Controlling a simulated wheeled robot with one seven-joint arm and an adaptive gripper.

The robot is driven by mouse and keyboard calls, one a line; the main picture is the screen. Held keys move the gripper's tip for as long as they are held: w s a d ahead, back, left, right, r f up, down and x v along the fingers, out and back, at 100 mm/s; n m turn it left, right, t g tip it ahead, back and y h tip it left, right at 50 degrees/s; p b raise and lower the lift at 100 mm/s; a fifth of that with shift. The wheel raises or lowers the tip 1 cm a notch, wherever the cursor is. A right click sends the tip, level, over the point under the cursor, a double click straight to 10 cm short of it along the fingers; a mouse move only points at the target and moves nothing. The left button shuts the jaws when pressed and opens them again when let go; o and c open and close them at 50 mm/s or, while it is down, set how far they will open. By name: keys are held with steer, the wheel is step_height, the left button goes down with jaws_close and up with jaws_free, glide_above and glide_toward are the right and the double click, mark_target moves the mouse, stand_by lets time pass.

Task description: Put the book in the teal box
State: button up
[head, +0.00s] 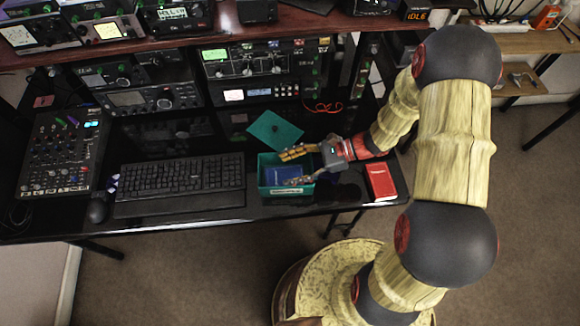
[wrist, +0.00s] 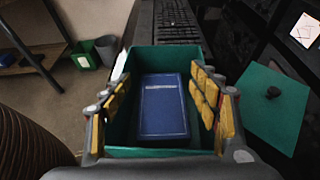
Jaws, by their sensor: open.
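The teal box (head: 264,182) stands open on the dark desk, just right of the keyboard. A blue book (head: 279,176) lies flat inside it. In the wrist view, the book (wrist: 163,108) rests on the floor of the teal box (wrist: 165,55), with the box walls around it. My gripper (head: 287,168) is over the box with its yellow-padded fingers spread. In the wrist view, the gripper (wrist: 161,75) has one finger on each side of the book, apart from it, and nothing between them is held.
A teal lid (head: 274,131) with a dark knob lies behind the box. A red book (head: 380,182) lies right of the box near the desk's front edge. The keyboard (head: 180,177), mouse (head: 98,211) and mixer (head: 62,150) fill the left. Radio equipment (head: 245,65) stands behind.

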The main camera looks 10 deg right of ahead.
steer(key=shift+r, duration=0.5)
steer(key=p+v, duration=0.4)
steer(key=v, duration=0.8)
steer(key=s+r+n+t+h, duration=0.1)
steer(key=s+r+n+h, duration=0.3)
steer(key=r, duration=0.5)
steer(key=s+r+n+t+h, duration=0.2)
steer(key=s+r+n+h, duration=0.2)
steer(key=r+n, duration=0.4)
steer(key=s+r+n+t+h, duration=0.2)
steer(key=s+r+n+h, duration=0.2)
steer(key=r, duration=0.5)
steer(key=shift+d+r+n+h, duration=0.3)
steer(key=shift+d+n+h, duration=0.3)
steer(key=shift+n, duration=0.6)
